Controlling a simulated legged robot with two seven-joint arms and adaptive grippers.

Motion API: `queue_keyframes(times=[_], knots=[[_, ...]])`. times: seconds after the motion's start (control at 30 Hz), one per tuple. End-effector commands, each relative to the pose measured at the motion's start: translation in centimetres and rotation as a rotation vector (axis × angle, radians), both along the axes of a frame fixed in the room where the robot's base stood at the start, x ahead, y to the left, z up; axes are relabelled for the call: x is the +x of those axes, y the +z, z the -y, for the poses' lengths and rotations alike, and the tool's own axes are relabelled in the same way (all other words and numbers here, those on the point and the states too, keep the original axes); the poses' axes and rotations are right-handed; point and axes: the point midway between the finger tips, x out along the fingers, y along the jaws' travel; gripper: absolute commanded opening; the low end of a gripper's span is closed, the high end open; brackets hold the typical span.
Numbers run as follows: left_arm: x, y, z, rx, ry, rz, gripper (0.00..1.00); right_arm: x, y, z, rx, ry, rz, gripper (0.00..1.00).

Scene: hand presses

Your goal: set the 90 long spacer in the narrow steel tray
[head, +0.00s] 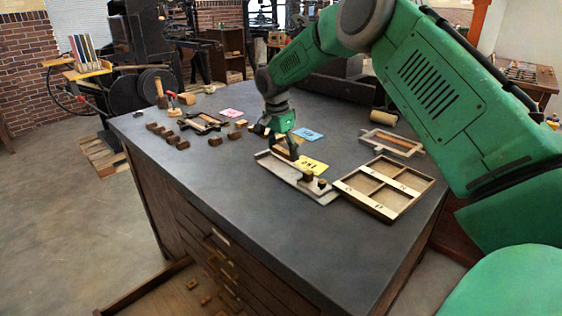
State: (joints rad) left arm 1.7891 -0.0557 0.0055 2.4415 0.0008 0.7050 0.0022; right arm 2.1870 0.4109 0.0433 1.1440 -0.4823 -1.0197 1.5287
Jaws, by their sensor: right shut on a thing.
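My right gripper (284,139) reaches down over the middle of the table. It is shut on a small brown wooden piece (284,153), which looks like a spacer; its size mark cannot be read. A shallow steel tray (276,167) lies just below and in front of the gripper, with a few small dark blocks at its right end. Whether the held piece touches the tray cannot be told. A smaller, narrow grey tray (369,139) with brown strips in it lies further back on the right. My left gripper is not in view.
A wooden tray with compartments (428,187) sits right of the steel tray. Yellow (314,165), blue (308,134) and pink (231,113) cards lie on the dark table (215,185). Several small blocks and a dark frame (203,124) are at left. The front of the tabletop is clear.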

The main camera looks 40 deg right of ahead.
Motion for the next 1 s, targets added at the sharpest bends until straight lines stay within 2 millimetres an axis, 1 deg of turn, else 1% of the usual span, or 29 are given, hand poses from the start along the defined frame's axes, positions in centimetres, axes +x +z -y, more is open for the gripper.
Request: queue_keyframes(times=[0.1,0.23,0.6,0.63,0.67,0.7,1.0], knots=[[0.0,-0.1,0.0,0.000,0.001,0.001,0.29,0.0,-1.0,-0.7,-0.005,0.003,0.000,0.59],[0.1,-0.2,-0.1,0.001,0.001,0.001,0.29,-0.1,-2.6,-1.1,-0.009,0.003,0.000,0.59],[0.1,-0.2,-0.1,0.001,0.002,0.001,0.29,-0.1,-3.8,0.1,0.003,0.002,0.001,0.59],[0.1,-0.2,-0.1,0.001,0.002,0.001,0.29,0.0,-3.9,0.2,0.003,0.001,0.002,0.79],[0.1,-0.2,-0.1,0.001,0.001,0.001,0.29,0.0,-3.8,0.2,0.004,0.001,0.002,0.89],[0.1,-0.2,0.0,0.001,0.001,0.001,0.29,0.0,-3.8,0.2,0.004,0.001,0.002,0.96],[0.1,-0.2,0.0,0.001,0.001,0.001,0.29,0.1,-3.2,-0.8,-0.007,0.004,0.004,0.96]])
